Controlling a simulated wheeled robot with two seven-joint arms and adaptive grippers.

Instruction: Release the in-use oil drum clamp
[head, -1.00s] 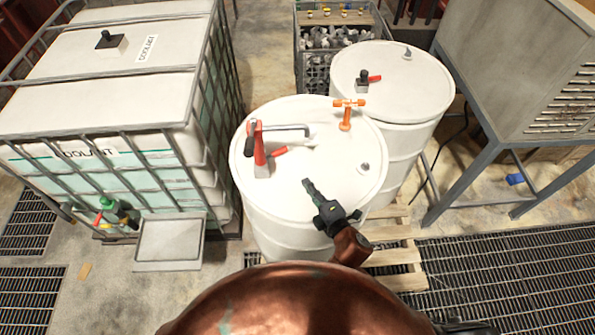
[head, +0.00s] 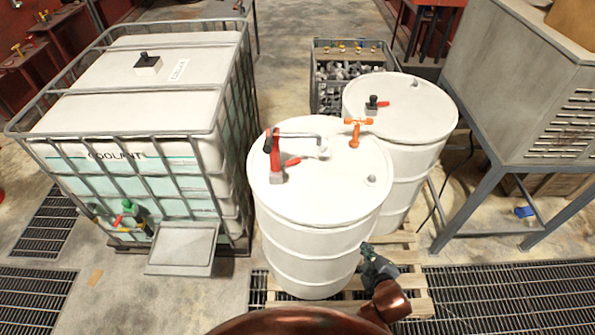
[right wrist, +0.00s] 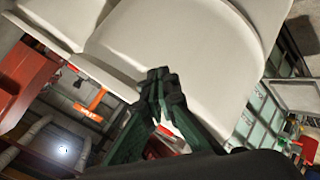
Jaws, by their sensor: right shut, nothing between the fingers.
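The front white drum (head: 311,233) stands upright and carries a red-handled pump (head: 272,153) with a grey spout. An orange clamp (head: 355,132) with a T-shaped handle sits upright at this drum's back right rim, beside the rear drum (head: 412,117). My right gripper (head: 366,250) is shut and empty, low beside the front drum's right side, below its lid and well apart from the clamp. In the right wrist view its dark green fingers (right wrist: 160,80) meet in front of a white drum surface (right wrist: 190,65). My left gripper is not in view.
A caged coolant tank (head: 135,140) stands at the left with a grey tray (head: 183,248) in front. The drums stand on a wooden pallet (head: 410,285). A grey cabinet on a metal stand (head: 490,195) is at the right. A crate (head: 325,105) is behind.

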